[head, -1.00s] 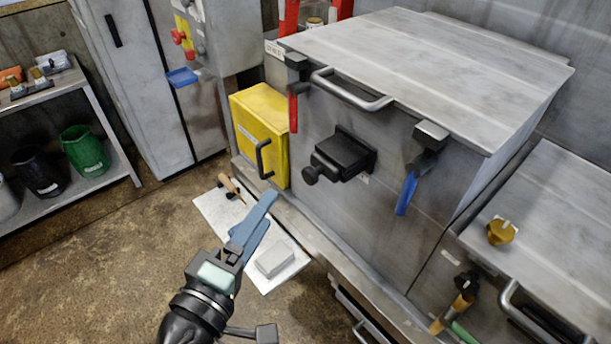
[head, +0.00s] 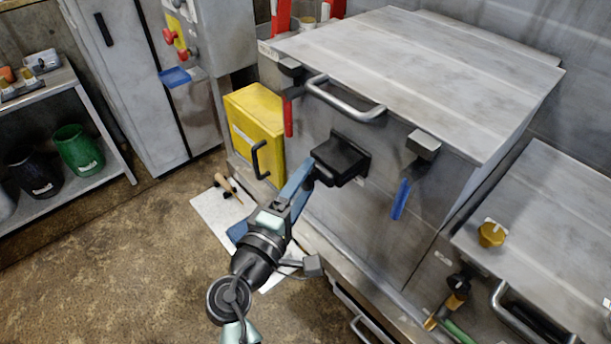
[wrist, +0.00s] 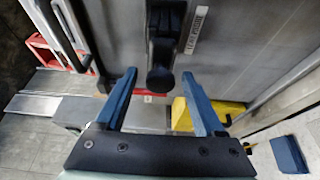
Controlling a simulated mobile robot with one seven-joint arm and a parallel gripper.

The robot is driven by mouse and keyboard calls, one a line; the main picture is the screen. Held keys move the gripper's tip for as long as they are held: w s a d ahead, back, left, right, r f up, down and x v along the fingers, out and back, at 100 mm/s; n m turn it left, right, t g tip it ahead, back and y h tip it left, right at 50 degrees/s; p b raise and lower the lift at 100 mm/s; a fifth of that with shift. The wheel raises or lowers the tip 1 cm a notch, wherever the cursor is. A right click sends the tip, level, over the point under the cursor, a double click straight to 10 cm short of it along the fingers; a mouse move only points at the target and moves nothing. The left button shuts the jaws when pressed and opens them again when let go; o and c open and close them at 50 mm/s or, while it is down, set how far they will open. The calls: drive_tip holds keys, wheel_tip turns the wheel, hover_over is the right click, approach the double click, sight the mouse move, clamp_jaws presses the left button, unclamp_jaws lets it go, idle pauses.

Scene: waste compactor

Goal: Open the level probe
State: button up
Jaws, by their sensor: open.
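The level probe is a black housing (head: 342,157) with a knob, mounted on the front face of the grey compactor (head: 350,215). In the wrist view the probe's round black knob (wrist: 160,80) hangs at the lower end of a dark stem beside a white label. My gripper (head: 304,176) has two blue fingers and is open. In the wrist view the fingertips (wrist: 159,73) stand on either side of the knob, with gaps showing on both sides. In the head view the fingers partly hide the knob, and contact cannot be told.
A red handle (head: 288,117) and a blue handle (head: 401,199) flank the probe. A lid bar (head: 345,101) runs above it. A yellow box (head: 255,132) stands to the left. A white board (head: 213,208) with a wooden-handled tool lies on the floor below.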

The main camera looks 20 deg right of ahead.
drive_tip(key=shift+w+d, duration=0.25)
clamp_jaws()
idle(1.4)
